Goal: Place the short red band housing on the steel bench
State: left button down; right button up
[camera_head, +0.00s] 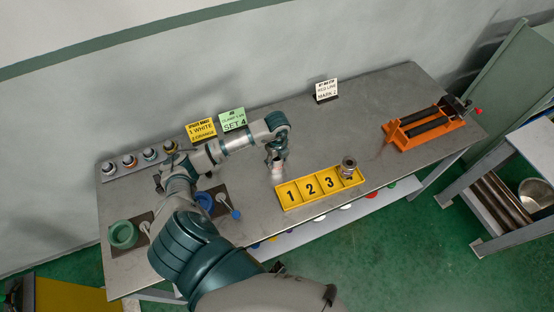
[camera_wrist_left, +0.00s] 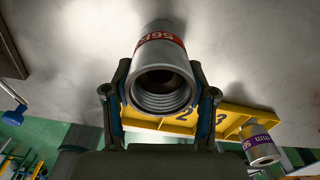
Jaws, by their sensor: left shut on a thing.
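My left gripper (camera_head: 277,155) is shut on a grey metal housing (camera_head: 277,170) above the bare middle of the steel bench (camera_head: 330,125), left of and behind the yellow numbered tray. In the left wrist view the housing (camera_wrist_left: 160,75) has a red band near its far end and its threaded open end faces the camera. The gripper fingers (camera_wrist_left: 160,100) lie on either side of it. Its far end points at the bench top; I cannot tell whether it touches. My right gripper is not in view.
A yellow tray (camera_head: 283,198) numbered 1, 2, 3 stands at the front edge; a purple-banded housing (camera_wrist_left: 260,148) stands at its right end. An orange vise (camera_head: 425,128) is at right.

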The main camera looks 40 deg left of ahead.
pick_arm(q)
jog(key=c, duration=0.5)
grip_release()
jog(key=shift+c, duration=0.2)
jog(key=shift+o, duration=1)
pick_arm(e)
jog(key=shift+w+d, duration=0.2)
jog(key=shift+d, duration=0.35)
pick_arm(q)
notch_tip(320, 180, up, 12)
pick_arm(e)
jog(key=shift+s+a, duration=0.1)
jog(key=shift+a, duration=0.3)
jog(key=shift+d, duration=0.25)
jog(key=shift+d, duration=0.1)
